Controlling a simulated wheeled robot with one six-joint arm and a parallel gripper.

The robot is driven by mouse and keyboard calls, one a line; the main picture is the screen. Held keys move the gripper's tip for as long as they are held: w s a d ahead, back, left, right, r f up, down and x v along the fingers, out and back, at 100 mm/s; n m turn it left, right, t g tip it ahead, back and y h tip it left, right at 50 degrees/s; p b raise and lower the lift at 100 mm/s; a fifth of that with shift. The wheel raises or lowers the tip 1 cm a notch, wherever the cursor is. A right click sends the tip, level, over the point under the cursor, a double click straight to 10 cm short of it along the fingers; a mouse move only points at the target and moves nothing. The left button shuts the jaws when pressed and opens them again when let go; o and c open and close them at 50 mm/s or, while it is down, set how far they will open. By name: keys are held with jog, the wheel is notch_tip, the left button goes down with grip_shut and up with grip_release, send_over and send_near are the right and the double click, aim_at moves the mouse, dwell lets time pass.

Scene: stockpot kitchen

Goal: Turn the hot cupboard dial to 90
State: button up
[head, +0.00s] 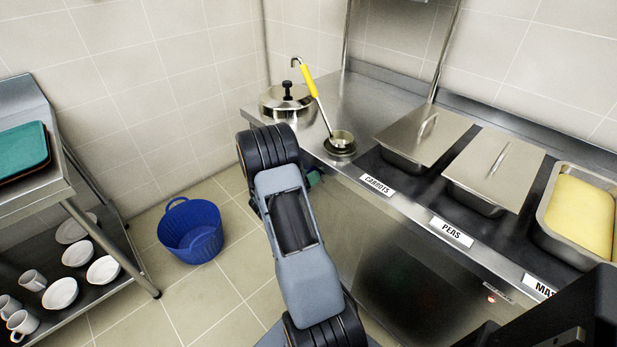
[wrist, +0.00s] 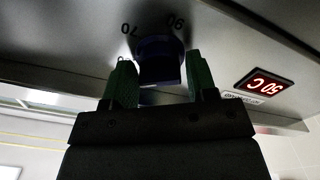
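The hot cupboard dial (wrist: 160,58) is a dark blue knob on the steel panel in the wrist view. The numbers 70 and 90 show upside down beside it. My gripper (wrist: 160,80) has its two green fingers one on each side of the dial. I cannot tell whether they press on it or stand just clear. A red-lit display (wrist: 265,84) to the right shows upside down and seems to read 50C. In the head view my arm hides the dial, and only a bit of green finger (head: 314,178) shows by the front of the steel counter (head: 358,99).
On the counter stand a lidded pot (head: 287,101), a ladle with a yellow handle (head: 309,82), and lidded pans labelled carrots (head: 425,135) and peas (head: 497,165). A blue basket (head: 190,231) is on the floor. A rack (head: 110,235) with crockery stands left.

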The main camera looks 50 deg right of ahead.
jog(key=c, duration=0.6)
